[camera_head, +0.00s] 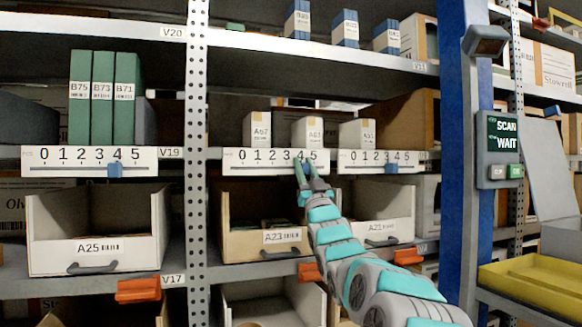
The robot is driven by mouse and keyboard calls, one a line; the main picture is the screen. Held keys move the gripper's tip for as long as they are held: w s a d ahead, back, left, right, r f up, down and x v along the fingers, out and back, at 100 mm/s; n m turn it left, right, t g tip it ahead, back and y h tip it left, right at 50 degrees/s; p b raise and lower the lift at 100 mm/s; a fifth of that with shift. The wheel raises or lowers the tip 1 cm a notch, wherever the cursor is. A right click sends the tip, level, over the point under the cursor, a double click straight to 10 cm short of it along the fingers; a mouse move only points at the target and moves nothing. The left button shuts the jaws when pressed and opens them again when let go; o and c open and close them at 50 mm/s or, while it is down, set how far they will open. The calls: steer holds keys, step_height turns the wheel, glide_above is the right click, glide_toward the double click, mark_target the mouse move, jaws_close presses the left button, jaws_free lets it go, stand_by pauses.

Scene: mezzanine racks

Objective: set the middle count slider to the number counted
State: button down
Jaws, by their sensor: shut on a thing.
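The middle count strip (250,168) is a white label numbered 0 to 5 on the shelf edge. My gripper (304,166) reaches it from below right and is shut on its slider, with the fingertips around the 4 and 5. Above the strip stand white-fronted boxes A67 (257,130) and A63 (307,133). A third box, A51 (357,135), stands above the right strip.
The left strip's blue slider (115,170) sits at 4. The right strip's blue slider (391,168) sits near 4. Bins A23 (240,243) and A21 (400,220) are below. A blue post (462,220) carries a panel reading SCAN WAIT (498,140).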

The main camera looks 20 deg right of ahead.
mark_target(306, 172)
steer(key=shift+d, duration=0.1)
steer(key=c, duration=0.6)
jaws_free()
steer(key=shift+c, duration=0.2)
steer(key=v, duration=0.7)
steer(key=shift+s+f+b, duration=0.3)
steer(key=shift+b, duration=0.15)
